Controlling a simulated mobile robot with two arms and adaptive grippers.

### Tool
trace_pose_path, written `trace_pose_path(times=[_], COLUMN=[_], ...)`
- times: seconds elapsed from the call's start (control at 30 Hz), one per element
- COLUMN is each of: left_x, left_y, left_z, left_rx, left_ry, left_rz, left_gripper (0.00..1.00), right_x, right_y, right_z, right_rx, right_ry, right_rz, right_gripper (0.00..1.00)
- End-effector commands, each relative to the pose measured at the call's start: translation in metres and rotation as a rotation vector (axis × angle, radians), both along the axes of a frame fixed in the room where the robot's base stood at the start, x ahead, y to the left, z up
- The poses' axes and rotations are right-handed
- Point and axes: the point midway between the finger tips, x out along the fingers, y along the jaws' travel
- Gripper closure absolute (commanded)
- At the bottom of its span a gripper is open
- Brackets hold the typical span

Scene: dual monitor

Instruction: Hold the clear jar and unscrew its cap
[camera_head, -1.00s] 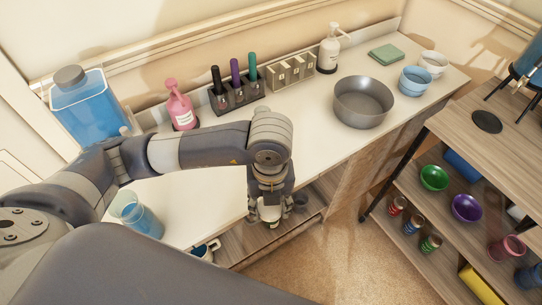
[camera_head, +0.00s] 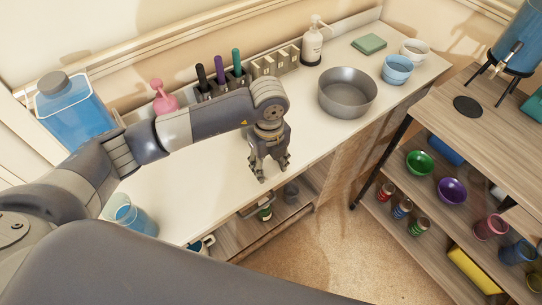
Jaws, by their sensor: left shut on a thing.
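My left gripper (camera_head: 270,167) is over the front edge of the white counter (camera_head: 330,136), pointing down. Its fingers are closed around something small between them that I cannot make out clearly. No clear jar or cap can be picked out with certainty; the fingers hide much of what is held. My right gripper is out of view.
A grey bowl (camera_head: 347,92) stands right of my gripper, and a pen holder (camera_head: 222,88) is behind my arm. A blue-filled beaker (camera_head: 134,216) stands at the left. A small jar (camera_head: 265,213) sits on the lower shelf. The counter between gripper and bowl is clear.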

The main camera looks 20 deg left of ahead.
Motion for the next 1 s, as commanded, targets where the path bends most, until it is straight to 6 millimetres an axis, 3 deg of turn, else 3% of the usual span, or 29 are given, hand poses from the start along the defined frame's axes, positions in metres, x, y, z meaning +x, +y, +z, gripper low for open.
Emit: trace_pose_path(times=[0.1,0.4,0.63,1.0], left_x=[0.021,0.043,0.042,0.043], left_y=[0.003,0.006,0.006,0.006], left_z=[0.000,-0.003,-0.035,-0.042], left_rx=[0.000,-0.001,-0.001,-0.001], left_ry=[0.000,-0.001,0.004,0.001], left_rz=[0.002,0.001,-0.001,-0.002], left_gripper=[0.83,0.83,0.83,0.83], right_x=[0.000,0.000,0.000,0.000], right_y=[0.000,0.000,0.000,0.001], right_z=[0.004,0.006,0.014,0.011], right_rx=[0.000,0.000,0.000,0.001], right_ry=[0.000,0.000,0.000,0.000], right_rz=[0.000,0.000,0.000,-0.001], right_gripper=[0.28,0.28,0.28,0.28])
